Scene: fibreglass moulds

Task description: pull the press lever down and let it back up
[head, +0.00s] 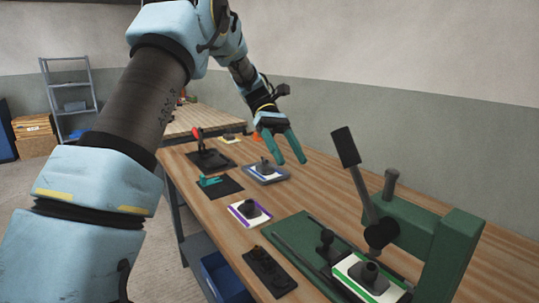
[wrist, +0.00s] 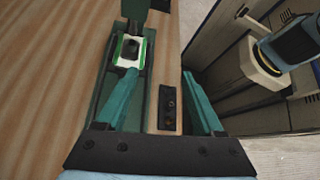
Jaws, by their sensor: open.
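The press lever has a black rectangular grip (head: 345,147) on a grey rod and stands raised, tilted up to the left. It joins the green press (head: 428,232) at a dark round hub (head: 380,234). A white mould with a green edge (head: 366,276) sits under the press and also shows in the wrist view (wrist: 130,49). My gripper (head: 290,162) has teal fingers, is open and empty, and is over the bench to the left of the lever, apart from it. In the wrist view my gripper (wrist: 155,90) points toward the press. The lever cannot be made out there.
The wooden bench (head: 310,185) holds a purple-edged mould (head: 249,213), a blue-edged mould (head: 266,172), a black plate with studs (head: 269,271) and a red-knobbed device (head: 209,155). A blue bin (head: 224,280) is below the bench. A shelf (head: 70,100) stands far left.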

